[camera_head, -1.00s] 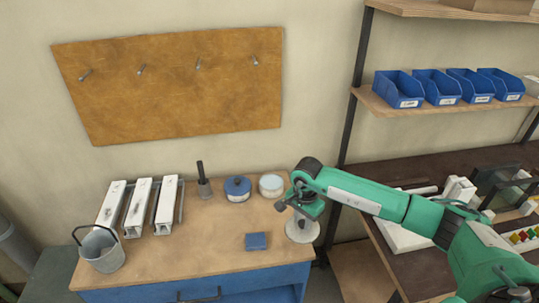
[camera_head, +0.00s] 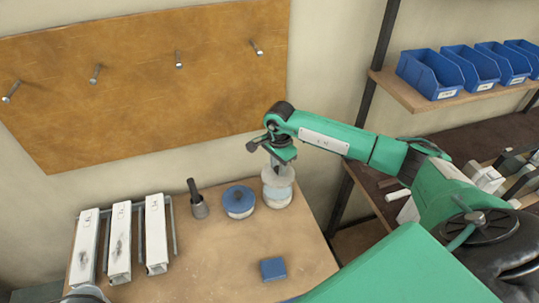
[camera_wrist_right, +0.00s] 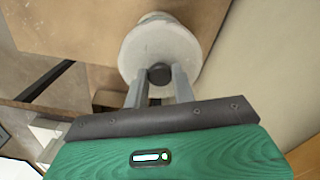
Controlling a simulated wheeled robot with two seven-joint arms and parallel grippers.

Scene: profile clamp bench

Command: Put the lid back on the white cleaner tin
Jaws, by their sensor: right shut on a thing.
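The white cleaner tin (camera_head: 277,198) stands at the back right of the bench, its top partly covered by the lid. The pale round lid (camera_head: 279,175) is over the tin, and I cannot tell whether they touch. My right gripper (camera_head: 277,158) is shut on the lid's knob. In the right wrist view the dark knob (camera_wrist_right: 160,74) sits between the fingers (camera_wrist_right: 159,88), with the pale lid (camera_wrist_right: 155,48) beyond it. The lid hides most of the tin there.
A blue-lidded tin (camera_head: 239,201) stands close to the left of the white tin. A dark-handled brush in a grey cup (camera_head: 198,205) is further left, then white profiles (camera_head: 120,240). A blue block (camera_head: 273,268) lies in front. Blue bins (camera_head: 445,73) sit on a shelf.

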